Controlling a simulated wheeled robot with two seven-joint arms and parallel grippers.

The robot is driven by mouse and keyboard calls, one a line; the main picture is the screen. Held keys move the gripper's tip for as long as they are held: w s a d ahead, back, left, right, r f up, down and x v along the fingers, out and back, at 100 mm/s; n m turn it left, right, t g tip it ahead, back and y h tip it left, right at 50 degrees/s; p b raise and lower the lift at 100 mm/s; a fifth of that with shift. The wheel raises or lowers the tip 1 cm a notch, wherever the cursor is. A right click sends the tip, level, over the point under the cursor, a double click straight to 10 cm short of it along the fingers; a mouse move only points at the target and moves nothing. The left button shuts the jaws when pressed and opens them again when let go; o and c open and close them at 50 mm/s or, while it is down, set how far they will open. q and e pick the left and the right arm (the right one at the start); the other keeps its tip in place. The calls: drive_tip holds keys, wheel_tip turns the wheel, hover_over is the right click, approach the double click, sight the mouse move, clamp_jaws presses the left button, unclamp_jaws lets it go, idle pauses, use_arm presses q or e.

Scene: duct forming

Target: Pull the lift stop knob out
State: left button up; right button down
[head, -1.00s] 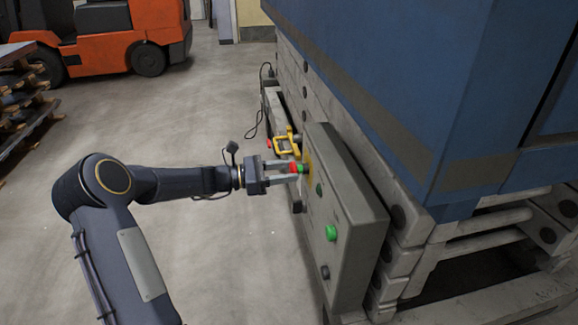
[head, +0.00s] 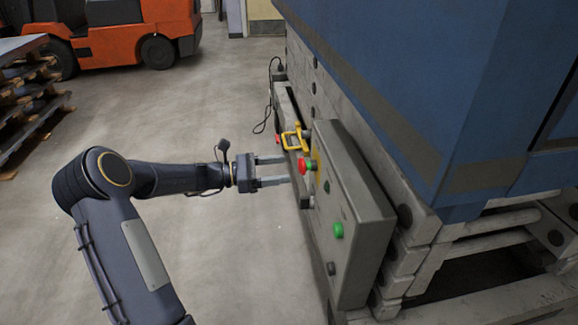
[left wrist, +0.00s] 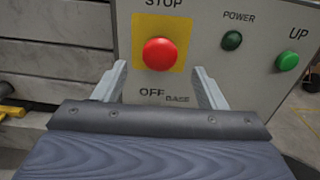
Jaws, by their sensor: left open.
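The lift stop knob (head: 303,167) is a round red mushroom head on the grey control box (head: 352,220). A green band shows behind its head in the head view. In the left wrist view the knob (left wrist: 159,54) sits on a yellow square under the word STOP. My left gripper (head: 288,170) is open and empty, with its fingertips just short of the knob and apart from it. In the left wrist view the two fingers (left wrist: 160,78) stand left and right below the knob. My right gripper is not in view.
A green UP button (head: 337,230), a dark power lamp (head: 326,187) and a dark lower button (head: 331,268) share the panel. A yellow bracket (head: 294,138) stands beyond the knob. The blue lift (head: 400,90) fills the right. The floor left of the panel is clear.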

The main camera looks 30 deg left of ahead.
use_arm(q)
drive_tip(key=shift+v, duration=2)
